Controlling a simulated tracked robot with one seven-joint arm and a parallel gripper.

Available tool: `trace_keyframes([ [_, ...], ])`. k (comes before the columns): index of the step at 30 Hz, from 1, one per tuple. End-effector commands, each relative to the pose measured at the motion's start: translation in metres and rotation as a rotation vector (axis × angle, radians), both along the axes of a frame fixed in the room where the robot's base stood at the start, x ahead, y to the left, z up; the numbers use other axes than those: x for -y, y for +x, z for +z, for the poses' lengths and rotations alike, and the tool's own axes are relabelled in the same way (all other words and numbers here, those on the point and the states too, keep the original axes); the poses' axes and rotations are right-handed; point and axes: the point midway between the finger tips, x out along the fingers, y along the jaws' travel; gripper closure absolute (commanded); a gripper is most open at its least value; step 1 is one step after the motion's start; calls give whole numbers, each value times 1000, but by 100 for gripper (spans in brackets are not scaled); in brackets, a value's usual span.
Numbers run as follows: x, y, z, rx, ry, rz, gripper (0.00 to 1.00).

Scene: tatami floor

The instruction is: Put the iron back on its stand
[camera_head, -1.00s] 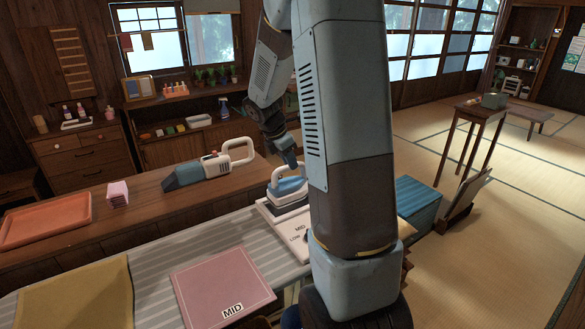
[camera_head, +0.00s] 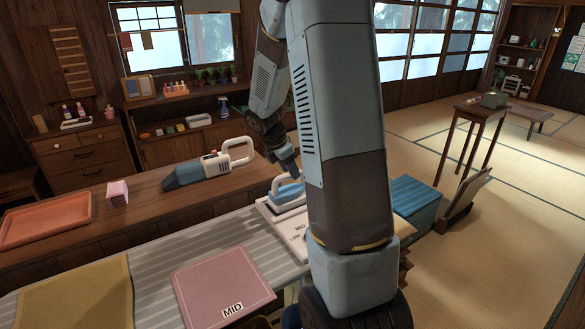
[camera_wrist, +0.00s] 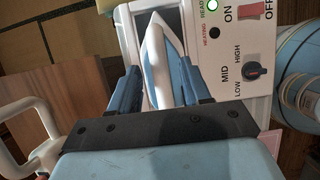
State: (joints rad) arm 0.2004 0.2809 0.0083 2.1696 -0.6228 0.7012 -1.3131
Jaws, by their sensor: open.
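The blue and white iron (camera_head: 290,194) rests on its white stand (camera_head: 268,213), behind my arm in the head view, which hides part of both. In the wrist view the iron (camera_wrist: 165,62) lies over the stand (camera_wrist: 250,47), beside a panel with a green light, a red switch and a dark knob (camera_wrist: 254,71). My gripper (camera_wrist: 160,88) is open, with one blue finger on each side of the iron's handle. Whether the fingers touch the handle cannot be told. My gripper (camera_head: 290,170) is just above the iron in the head view.
A cordless vacuum (camera_head: 208,167), a pink block (camera_head: 117,192) and an orange tray (camera_head: 45,220) stand on the wooden counter. A pink cloth marked MID (camera_head: 222,283) and a yellow cloth (camera_head: 78,295) lie on the striped board. A blue stack (camera_head: 416,198) is right of my arm.

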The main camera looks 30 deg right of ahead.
Motion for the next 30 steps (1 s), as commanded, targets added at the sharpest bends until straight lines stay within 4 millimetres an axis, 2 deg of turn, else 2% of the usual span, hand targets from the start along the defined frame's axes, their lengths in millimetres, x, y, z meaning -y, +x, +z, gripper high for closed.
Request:
trace_keyframes([
  [8,-3,0,8,3,0,1,53],
  [11,-8,0,20,2,-1,2,53],
  [21,-33,0,80,5,-1,3,53],
  [30,-45,-1,110,1,0,0,53],
])
